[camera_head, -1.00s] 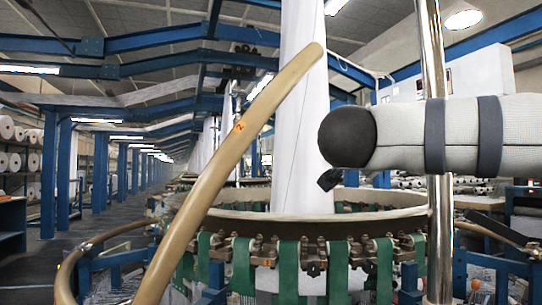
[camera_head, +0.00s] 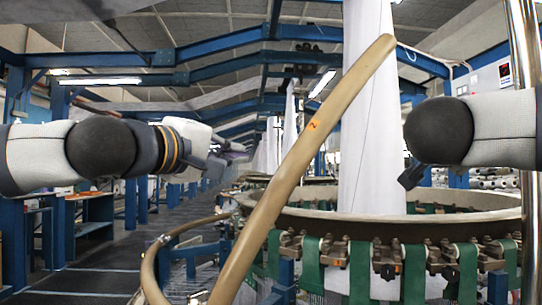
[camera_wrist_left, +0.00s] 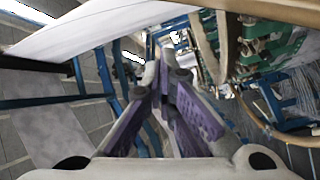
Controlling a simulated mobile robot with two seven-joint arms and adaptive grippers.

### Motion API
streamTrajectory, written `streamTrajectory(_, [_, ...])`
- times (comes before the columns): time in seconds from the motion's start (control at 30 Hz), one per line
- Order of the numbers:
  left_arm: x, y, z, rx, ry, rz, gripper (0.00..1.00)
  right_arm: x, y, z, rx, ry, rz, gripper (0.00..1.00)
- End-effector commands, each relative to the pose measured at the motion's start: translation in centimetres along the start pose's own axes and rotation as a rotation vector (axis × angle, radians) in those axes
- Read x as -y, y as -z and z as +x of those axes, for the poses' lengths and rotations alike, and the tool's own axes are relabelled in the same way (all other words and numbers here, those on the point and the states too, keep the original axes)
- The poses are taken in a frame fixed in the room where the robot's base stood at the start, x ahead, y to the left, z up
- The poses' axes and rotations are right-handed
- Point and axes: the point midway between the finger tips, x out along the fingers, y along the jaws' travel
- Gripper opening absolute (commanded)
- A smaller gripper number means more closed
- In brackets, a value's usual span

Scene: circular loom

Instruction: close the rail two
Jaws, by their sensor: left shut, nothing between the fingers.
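Rail two is the long tan curved rail (camera_head: 300,150) with an orange number mark. It stands raised and tilted, rising from lower left to upper right in front of the white fabric column. My left gripper (camera_head: 240,152) comes in from the left and is left of the rail, apart from it in the picture. In the left wrist view its purple-padded fingers (camera_wrist_left: 167,62) come together at the tips, with nothing between them.
The loom's round ring (camera_head: 400,226) with green straps (camera_head: 360,270) is behind the rail. Another tan curved rail (camera_head: 180,228) is low at left. A chrome pole (camera_head: 528,130) stands at far right. Blue posts and an open aisle (camera_head: 110,265) lie at left.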

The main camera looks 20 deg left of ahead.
Motion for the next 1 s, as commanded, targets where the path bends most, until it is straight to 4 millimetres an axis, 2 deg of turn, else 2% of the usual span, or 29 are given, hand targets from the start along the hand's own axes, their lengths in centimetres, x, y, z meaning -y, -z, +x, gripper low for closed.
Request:
streamTrajectory(0.17, [-0.3,0.6,1.7,-0.001,-0.006,-0.011,0.0,-0.1,-0.1,0.1,0.001,-0.002,-0.001,0.0])
streamTrajectory(0.57, [-0.3,0.5,10.4,0.0,-0.007,-0.009,0.0,-0.1,-0.1,0.1,0.001,-0.001,-0.001,0.0])
streamTrajectory(0.63, [-0.3,-1.0,9.6,0.005,-0.007,-0.01,0.0,-0.1,-0.1,0.1,0.001,-0.001,-0.001,0.0])
streamTrajectory(0.77, [-0.3,-2.5,9.0,0.002,-0.006,-0.009,0.0,0.0,-0.1,0.0,0.001,-0.001,0.0,0.0])
streamTrajectory(1.0, [-0.4,-3.3,8.6,0.0,-0.009,-0.009,0.0,0.0,-0.1,0.0,0.001,-0.001,0.0,0.0])
